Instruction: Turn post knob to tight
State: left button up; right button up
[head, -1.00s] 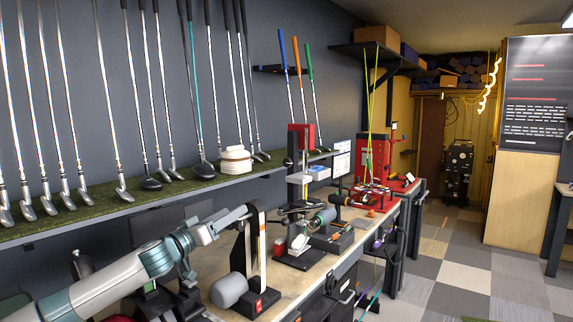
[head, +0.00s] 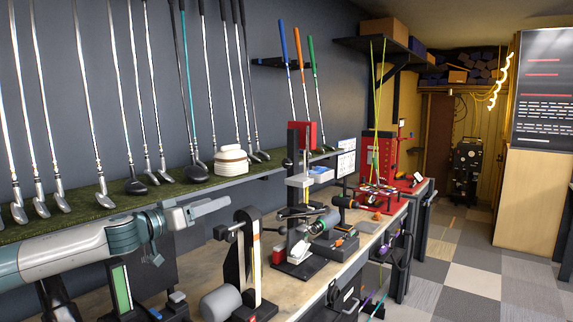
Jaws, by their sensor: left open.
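My left gripper (head: 207,208) reaches in from the left with its fingers open and empty. It is above and to the left of a black upright post machine (head: 246,262) on the bench, apart from it. A small dark knob with a pale shaft (head: 222,232) sticks out from the left side of this post, just below and right of the fingers. Farther back stands a tall dark post with a red head (head: 307,135). I cannot tell which post the task's knob belongs to, or how tight it is. My right gripper is not in view.
The wooden bench (head: 205,262) runs away to the right. A grey motor drum (head: 220,303) and a green-screened device (head: 121,287) stand near the front. A green shelf (head: 95,212) with several clubs and a white stack (head: 232,160) lies behind my arm. The floor at right is clear.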

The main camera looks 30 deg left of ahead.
aim_at(286, 164)
jog(key=i+j, duration=0.15)
jog(key=i, duration=0.3)
jog(key=i+j, duration=0.15)
jog(key=i, duration=0.3)
jog(key=i+j+z, duration=0.1)
jog(key=i, duration=0.35)
jog(key=i+j, duration=0.25)
jog(key=i, duration=0.2)
